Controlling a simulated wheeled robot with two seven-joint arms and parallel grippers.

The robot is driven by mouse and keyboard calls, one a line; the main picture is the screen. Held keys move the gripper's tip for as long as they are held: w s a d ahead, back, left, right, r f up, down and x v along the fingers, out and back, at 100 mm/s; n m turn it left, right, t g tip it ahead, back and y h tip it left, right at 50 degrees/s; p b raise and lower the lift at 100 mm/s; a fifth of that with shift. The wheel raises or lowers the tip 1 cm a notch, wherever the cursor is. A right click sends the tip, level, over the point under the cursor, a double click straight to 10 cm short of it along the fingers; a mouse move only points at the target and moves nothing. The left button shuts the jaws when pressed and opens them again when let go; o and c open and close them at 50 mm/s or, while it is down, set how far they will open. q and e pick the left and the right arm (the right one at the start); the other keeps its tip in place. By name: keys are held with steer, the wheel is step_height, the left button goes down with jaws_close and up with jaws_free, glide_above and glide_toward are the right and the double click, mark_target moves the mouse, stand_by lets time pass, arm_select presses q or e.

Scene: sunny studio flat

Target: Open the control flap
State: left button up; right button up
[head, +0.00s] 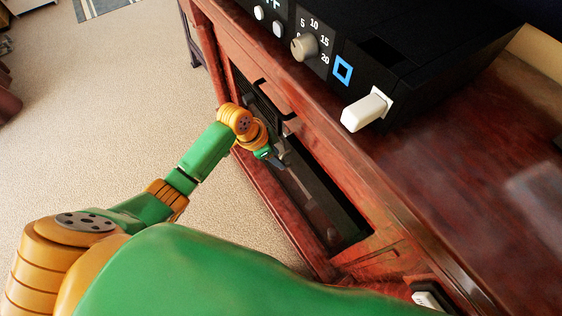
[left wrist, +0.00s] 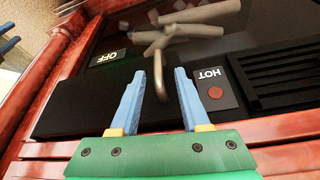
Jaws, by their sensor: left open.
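In the left wrist view a black flap-like panel (left wrist: 75,107) lies across the front of a unit. In the head view my left gripper (head: 278,162) is small and dark at the cabinet's front opening, and the handle there is not clear. The panel looks closed, though its edges are partly hidden by the gripper. My right gripper is out of view.
An OFF label (left wrist: 107,59) and a HOT label with a red dot (left wrist: 212,88) flank the handle, upside down. The red wooden cabinet (head: 330,120) bears a black appliance (head: 400,50) with a knob (head: 304,46). Carpet (head: 120,110) is clear at left.

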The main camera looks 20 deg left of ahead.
arm_select(q)
steer(key=b+x, duration=0.1)
steer(key=x, duration=0.2)
steer(key=shift+f, duration=0.3)
steer(key=shift+d+f, duration=0.15)
steer(key=shift+f, duration=0.2)
jaws_close()
stand_by(0.8)
